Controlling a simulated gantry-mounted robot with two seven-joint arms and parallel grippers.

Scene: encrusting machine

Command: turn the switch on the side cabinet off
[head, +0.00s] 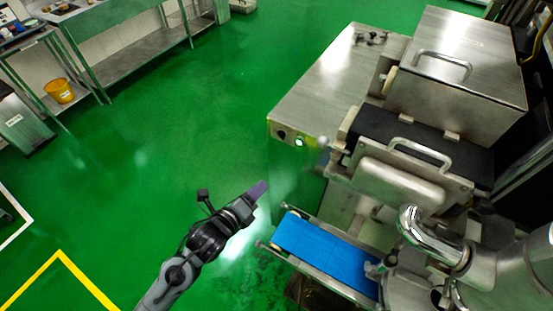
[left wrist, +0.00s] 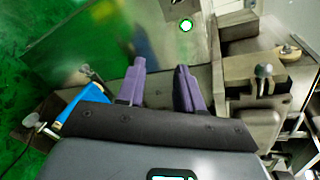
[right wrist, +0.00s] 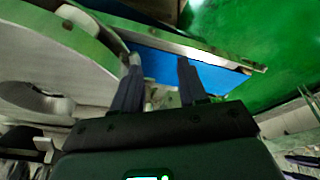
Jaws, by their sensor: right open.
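The side cabinet (head: 318,85) is a steel box on the left of the machine. Its near face carries a green-lit round switch (head: 299,142) and a dark round fitting (head: 281,135) to its left. The lit switch also shows at the top of the left wrist view (left wrist: 186,25); its turn position is too small to tell. My left gripper (head: 262,188) is below and left of the switch, apart from it. Its purple fingers stand apart and empty in the left wrist view (left wrist: 161,67). My right gripper (right wrist: 158,72) is open and empty in the right wrist view, near the blue belt.
A blue conveyor belt (head: 325,250) lies below the cabinet, right of my left gripper. The machine's steel lid with a handle (head: 405,180) and a curved pipe (head: 420,232) stand to the right. The green floor (head: 170,130) to the left is clear.

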